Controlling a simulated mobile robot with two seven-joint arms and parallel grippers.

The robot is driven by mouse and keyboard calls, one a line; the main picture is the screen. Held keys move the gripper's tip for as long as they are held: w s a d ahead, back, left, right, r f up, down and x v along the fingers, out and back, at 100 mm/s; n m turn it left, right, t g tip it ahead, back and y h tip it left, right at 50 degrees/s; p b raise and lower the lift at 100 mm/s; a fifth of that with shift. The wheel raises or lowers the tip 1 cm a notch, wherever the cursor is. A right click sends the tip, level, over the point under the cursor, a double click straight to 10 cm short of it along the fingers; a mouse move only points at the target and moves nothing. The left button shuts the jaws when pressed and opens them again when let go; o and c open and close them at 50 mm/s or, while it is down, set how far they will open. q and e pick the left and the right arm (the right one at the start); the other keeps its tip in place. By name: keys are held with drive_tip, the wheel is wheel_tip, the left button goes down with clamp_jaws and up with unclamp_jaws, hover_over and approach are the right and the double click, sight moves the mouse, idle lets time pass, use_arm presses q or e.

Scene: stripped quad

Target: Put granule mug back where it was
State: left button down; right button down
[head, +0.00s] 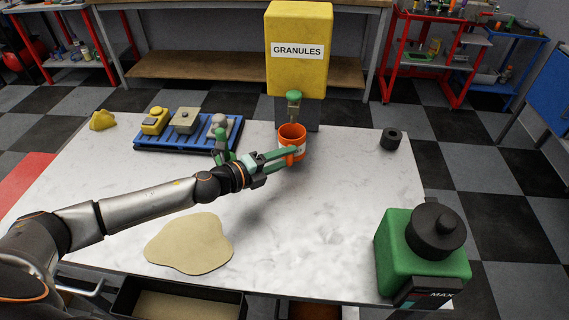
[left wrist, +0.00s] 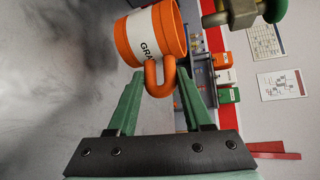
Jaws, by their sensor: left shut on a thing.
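The orange granule mug (head: 292,134) is upright on the white table, just in front of the yellow dispenser (head: 299,72) labelled GRANULES, close below its green-knobbed tap (head: 294,96). My left gripper (head: 285,161) reaches it from the front left. In the left wrist view the mug (left wrist: 165,30) shows a white label with letters "GRA". My left gripper (left wrist: 159,82) is shut on the mug's handle (left wrist: 158,80), which lies between the green fingertips. Whether the mug base touches the table is hard to tell. My right gripper is not in view.
A blue pallet (head: 190,147) with several small objects stands at the back left, near a yellow lump (head: 102,120). A tan flat patch (head: 188,244) lies front left. A black ring (head: 391,138) sits back right. A green machine (head: 423,265) occupies the front right corner. The table's middle is clear.

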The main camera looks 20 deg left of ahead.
use_arm(q)
drive_tip(key=shift+w+d, duration=0.15)
drive_tip(key=shift+w, duration=0.05)
wheel_tip(320, 180, down, 4)
drive_tip(key=shift+r+b, duration=0.15)
drive_tip(key=shift+b, duration=0.6)
drive_tip(key=shift+r, duration=0.1)
drive_tip(key=c, duration=0.6)
unclamp_jaws()
drive_tip(key=shift+s, duration=0.15)
drive_tip(key=b+v, duration=0.1)
drive_tip(key=v, duration=0.8)
drive_tip(key=shift+b, duration=0.35)
drive_tip(key=shift+v, duration=1.45)
